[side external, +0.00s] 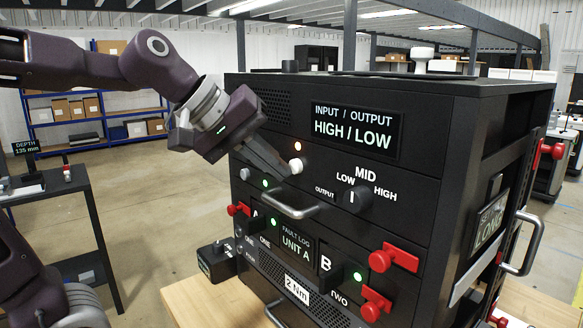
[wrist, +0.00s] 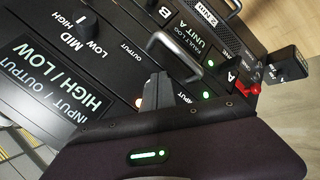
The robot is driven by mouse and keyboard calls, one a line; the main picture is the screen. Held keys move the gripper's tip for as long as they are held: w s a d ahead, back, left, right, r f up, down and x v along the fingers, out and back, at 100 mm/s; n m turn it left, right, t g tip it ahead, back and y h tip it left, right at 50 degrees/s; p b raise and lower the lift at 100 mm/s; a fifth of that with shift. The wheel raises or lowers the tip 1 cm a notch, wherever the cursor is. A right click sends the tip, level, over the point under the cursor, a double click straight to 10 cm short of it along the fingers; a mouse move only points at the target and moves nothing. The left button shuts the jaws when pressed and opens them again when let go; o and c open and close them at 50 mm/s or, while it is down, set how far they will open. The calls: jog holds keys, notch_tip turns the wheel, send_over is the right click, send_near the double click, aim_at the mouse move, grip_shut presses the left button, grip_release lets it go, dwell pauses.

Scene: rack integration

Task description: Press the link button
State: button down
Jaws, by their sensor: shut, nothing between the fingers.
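The black rack unit (side external: 420,190) stands on a wooden bench, its front panel facing the camera. No label reading "link" is legible in either view. A round white button (side external: 296,167) sits below a glowing orange light (side external: 297,147). A second white button (side external: 245,174) is at the panel's left, near a green light (side external: 265,183). My gripper (side external: 287,172) is shut and empty, its tips at or right beside the first white button; contact cannot be told. In the wrist view, my gripper (wrist: 160,82) covers that part of the panel, and the button is hidden.
A metal handle (side external: 292,208) juts out just below my fingertips. A selector knob (side external: 353,198) marked LOW, MID, HIGH is to the right. Red latches (side external: 393,257) stick out lower down. A small black box (side external: 216,262) stands at the lower left.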

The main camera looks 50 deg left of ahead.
jog(key=shift+w, duration=0.4)
jog(key=shift+s, duration=0.55)
jog(key=s, duration=0.6)
jog(key=shift+w, duration=0.1)
